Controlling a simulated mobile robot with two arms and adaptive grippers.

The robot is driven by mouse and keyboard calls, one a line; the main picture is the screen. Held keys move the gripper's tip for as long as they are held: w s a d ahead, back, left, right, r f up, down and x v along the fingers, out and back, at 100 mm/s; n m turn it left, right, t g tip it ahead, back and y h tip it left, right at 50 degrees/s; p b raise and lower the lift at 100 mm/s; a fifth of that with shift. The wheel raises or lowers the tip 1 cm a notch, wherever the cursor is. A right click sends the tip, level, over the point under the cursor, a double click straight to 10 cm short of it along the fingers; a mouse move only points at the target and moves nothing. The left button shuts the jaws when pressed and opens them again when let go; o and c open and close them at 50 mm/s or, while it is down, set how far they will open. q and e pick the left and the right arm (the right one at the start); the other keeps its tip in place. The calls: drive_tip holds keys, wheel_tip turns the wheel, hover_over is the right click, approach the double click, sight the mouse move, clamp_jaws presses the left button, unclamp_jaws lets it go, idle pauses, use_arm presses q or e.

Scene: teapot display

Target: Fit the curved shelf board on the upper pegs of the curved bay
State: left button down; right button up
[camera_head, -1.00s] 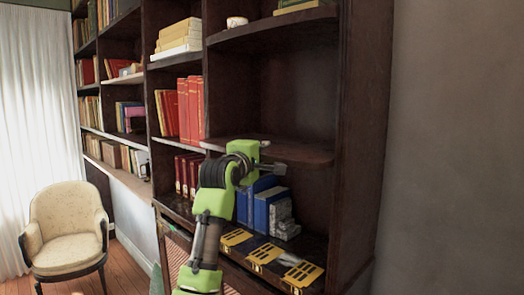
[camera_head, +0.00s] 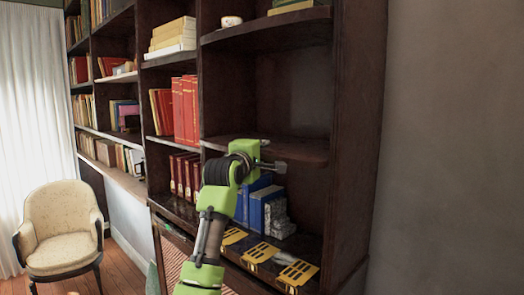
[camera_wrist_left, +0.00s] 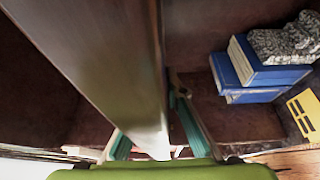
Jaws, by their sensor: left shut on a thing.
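The dark curved shelf board (camera_head: 312,151) lies roughly level across the curved bay, between the fixed top shelf (camera_head: 270,30) and the bottom shelf. My left gripper (camera_head: 280,166) is at the board's front edge, shut on it. In the left wrist view the board (camera_wrist_left: 115,55) runs up the picture between the two teal-padded fingers of the gripper (camera_wrist_left: 155,142). The arm hides part of the board's front left. The pegs do not show, so I cannot tell whether the board touches them. My right gripper is out of view.
Blue books (camera_head: 263,203) and a grey stone-like bookend (camera_head: 277,216) stand on the bottom shelf below the board. The bay's right side panel (camera_head: 352,150) is close to the board's end. An armchair (camera_head: 62,235) stands at left.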

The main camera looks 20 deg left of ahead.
use_arm(q)
drive_tip(key=shift+w+d+r, duration=0.2)
drive_tip(key=shift+w, duration=0.2)
drive_tip(key=shift+w+d+r, duration=0.15)
drive_tip(key=shift+w, duration=0.25)
drive_tip(key=c, duration=2)
unclamp_jaws()
drive_tip(key=shift+o, duration=0.2)
drive_tip(key=shift+s, duration=0.15)
drive_tip(key=shift+f, duration=0.4)
drive_tip(key=s, duration=1.2)
drive_tip(key=shift+d+r, duration=0.15)
drive_tip(key=shift+r, duration=0.05)
